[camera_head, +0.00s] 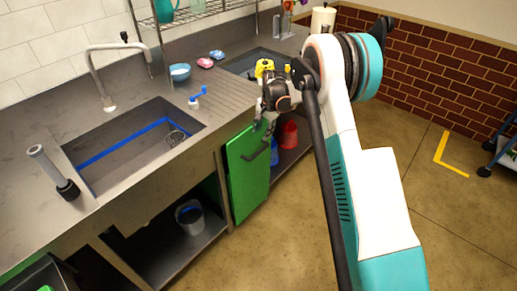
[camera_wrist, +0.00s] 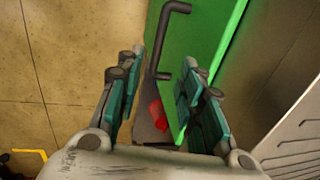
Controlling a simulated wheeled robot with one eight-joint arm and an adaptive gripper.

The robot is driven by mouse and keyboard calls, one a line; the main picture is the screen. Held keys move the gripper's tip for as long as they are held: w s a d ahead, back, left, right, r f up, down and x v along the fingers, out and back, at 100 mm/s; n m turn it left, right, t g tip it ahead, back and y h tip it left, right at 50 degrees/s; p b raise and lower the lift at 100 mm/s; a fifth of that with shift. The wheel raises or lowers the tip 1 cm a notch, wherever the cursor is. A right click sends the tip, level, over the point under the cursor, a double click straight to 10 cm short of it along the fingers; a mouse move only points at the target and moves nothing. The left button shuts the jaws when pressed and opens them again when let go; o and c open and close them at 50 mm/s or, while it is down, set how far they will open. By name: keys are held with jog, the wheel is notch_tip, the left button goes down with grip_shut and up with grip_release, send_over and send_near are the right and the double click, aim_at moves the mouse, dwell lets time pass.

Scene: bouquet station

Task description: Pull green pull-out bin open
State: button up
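The green pull-out bin (camera_head: 248,185) shows as a tall green front panel under the counter, to the right of the sink. I cannot tell whether it is slid out at all. Its dark bar handle (camera_head: 258,151) sits on the upper part of the panel. My gripper (camera_head: 268,122) is just above the handle in the head view. In the wrist view, my gripper (camera_wrist: 163,60) is open, with a finger pair on each side. The handle (camera_wrist: 165,42) lies in the gap ahead of the fingertips, against the green panel (camera_wrist: 205,35). Contact is not visible.
A red bucket (camera_head: 288,134) stands on the shelf right of the bin. A grey bucket (camera_head: 190,217) stands under the sink (camera_head: 130,150). Bowls and a yellow item (camera_head: 264,68) are on the counter. The floor (camera_head: 285,235) before the bin is clear.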

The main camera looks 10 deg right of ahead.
aim_at(259, 152)
jog(key=f+b, duration=0.1)
jog(key=f, duration=0.3)
jog(key=w+a+f+b, duration=0.1)
jog(key=f+b, duration=0.1)
jog(key=f, duration=0.3)
jog(key=w+f+b, duration=0.1)
jog(key=f+b, duration=0.1)
jog(key=f, duration=0.2)
jog(key=shift+a+f, duration=0.15)
jog(key=shift+a, duration=0.05)
jog(key=shift+c, duration=0.6)
grip_shut()
